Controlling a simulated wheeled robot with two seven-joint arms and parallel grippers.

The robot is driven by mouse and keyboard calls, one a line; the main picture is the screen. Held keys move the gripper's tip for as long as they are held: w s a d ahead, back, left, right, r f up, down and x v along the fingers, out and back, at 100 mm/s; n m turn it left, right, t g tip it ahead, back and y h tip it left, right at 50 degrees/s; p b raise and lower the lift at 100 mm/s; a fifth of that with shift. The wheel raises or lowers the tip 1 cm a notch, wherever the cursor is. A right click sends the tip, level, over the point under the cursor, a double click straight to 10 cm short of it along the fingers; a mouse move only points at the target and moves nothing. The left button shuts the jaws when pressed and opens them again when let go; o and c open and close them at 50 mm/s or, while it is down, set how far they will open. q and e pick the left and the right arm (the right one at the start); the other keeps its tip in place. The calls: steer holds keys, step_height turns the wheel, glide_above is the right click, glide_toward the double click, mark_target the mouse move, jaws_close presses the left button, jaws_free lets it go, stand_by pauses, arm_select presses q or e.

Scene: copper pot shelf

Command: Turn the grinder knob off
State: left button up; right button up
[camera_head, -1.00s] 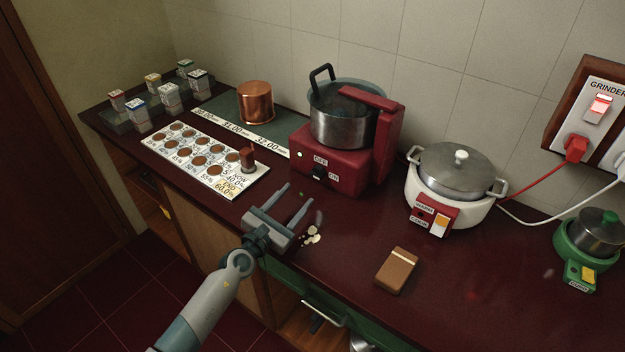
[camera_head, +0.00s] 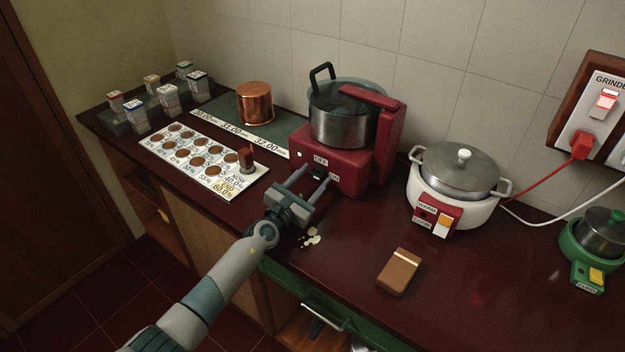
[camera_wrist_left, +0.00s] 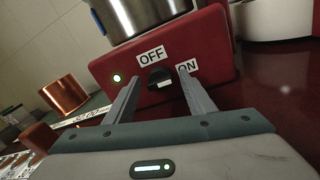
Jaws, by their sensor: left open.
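The red grinder (camera_head: 340,158) stands on the counter with a steel drum and a red arm over it. Its black knob (camera_head: 318,171) is on the front face, between the OFF and ON labels. In the left wrist view the knob (camera_wrist_left: 159,77) shows a pale mark at its lower edge, and a small lamp (camera_wrist_left: 117,78) glows left of it. My left gripper (camera_head: 310,177) is open, its two fingers (camera_wrist_left: 160,90) pointing at the front face on either side of the knob. I cannot tell whether they touch it. My right gripper is not in view.
A white cooker (camera_head: 452,205) stands right of the grinder, and a brown box (camera_head: 399,272) lies on the counter. Left are a copper pot (camera_head: 255,103) and a card with copper discs (camera_head: 187,142). Pale crumbs (camera_head: 311,237) lie by the front edge.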

arm_select(q)
steer(key=c, duration=1)
steer(key=shift+n, duration=0.4)
steer(key=n+p, duration=0.2)
steer(key=n, duration=0.1)
steer(key=shift+n+g+p, duration=0.3)
steer(key=shift+n+p, duration=0.3)
steer(key=shift+n, duration=0.9)
steer(key=o, duration=1)
steer(key=shift+a, duration=0.15)
